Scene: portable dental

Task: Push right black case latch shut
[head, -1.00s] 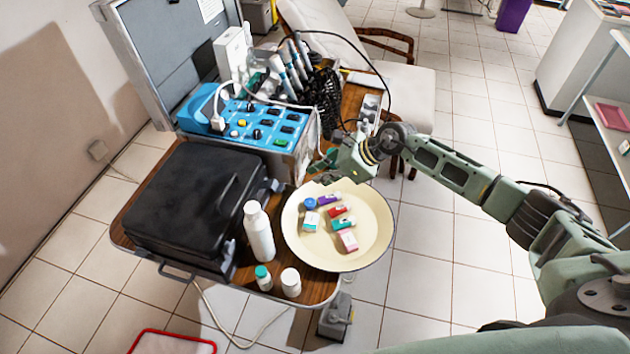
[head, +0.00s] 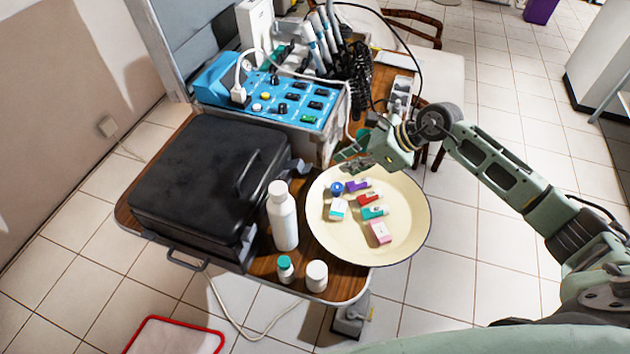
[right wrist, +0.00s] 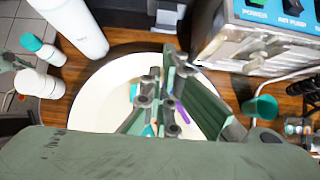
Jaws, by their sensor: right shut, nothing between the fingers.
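The black case (head: 205,180) lies closed on the wooden table, its handle side facing right. One grey latch (head: 299,167) shows at the far end of that side, another (head: 248,240) at the near end. Whether either is fully shut is too small to tell. My right gripper (head: 345,160) is shut and empty, above the far rim of the cream plate, right of the far latch and apart from it. In the right wrist view its fingers (right wrist: 168,72) are over the plate, with a pale latch (right wrist: 168,16) on the dark case beyond. My left gripper is out of view.
The cream plate (head: 410,235) holds several small boxes. A white bottle (head: 284,222) and two small jars (head: 286,268) (head: 316,276) stand beside the case. The blue control unit (head: 270,98) stands behind, close to the far latch. A green cup (right wrist: 260,106) is near my gripper.

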